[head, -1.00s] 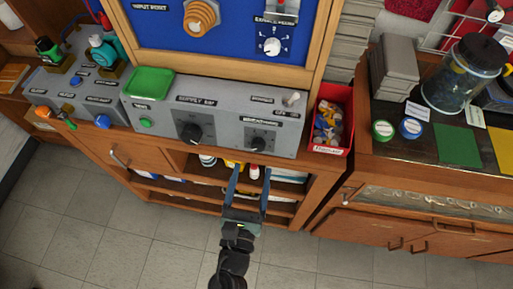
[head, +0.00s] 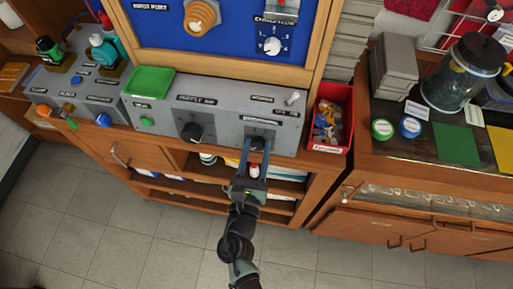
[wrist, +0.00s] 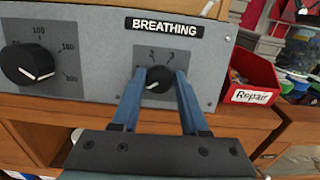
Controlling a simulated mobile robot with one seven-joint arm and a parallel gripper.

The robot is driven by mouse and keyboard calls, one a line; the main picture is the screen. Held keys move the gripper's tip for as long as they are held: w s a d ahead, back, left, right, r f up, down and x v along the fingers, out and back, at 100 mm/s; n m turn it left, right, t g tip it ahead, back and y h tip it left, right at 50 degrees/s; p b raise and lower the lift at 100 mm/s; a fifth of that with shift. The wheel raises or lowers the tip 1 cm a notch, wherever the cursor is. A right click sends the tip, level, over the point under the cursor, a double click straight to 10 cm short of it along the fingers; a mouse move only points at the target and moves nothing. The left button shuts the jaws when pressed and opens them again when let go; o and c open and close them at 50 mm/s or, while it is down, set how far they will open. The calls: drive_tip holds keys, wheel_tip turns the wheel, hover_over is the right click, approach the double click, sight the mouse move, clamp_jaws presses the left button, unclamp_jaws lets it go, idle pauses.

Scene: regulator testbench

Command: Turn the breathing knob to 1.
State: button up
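The breathing knob (head: 257,143) is a small black dial at the right end of the grey control box front. In the wrist view the knob (wrist: 158,80) sits below a black BREATHING label (wrist: 164,27), with a 2 and a 3 readable above it. Its white pointer line shows on its lower part; the number it points at cannot be read. My gripper (head: 256,146) is at the knob. Its blue fingers stand apart in the wrist view (wrist: 161,73), one on each side of the knob. Contact cannot be told.
A larger black knob (head: 192,133) is to the left on the same panel; it also shows in the wrist view (wrist: 28,64). A red Repair bin (head: 331,118) stands just right of the box. A small toggle (head: 292,98) is on top. Open shelves lie below.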

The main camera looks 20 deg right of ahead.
clamp_jaws()
drive_tip(key=shift+f+m+b, duration=0.1)
drive_tip(key=shift+m+b, duration=0.2)
drive_tip(key=shift+m, duration=0.1)
drive_tip(key=m+g+h+b, duration=0.1)
drive_tip(key=m+b, duration=0.1)
drive_tip(key=m, duration=0.2)
drive_tip(key=m+g+b, duration=0.1)
drive_tip(key=m+b, duration=0.1)
drive_tip(key=m, duration=0.4)
drive_tip(key=shift+h, duration=0.4)
drive_tip(key=shift+m, duration=0.3)
drive_tip(key=o, duration=0.7)
unclamp_jaws()
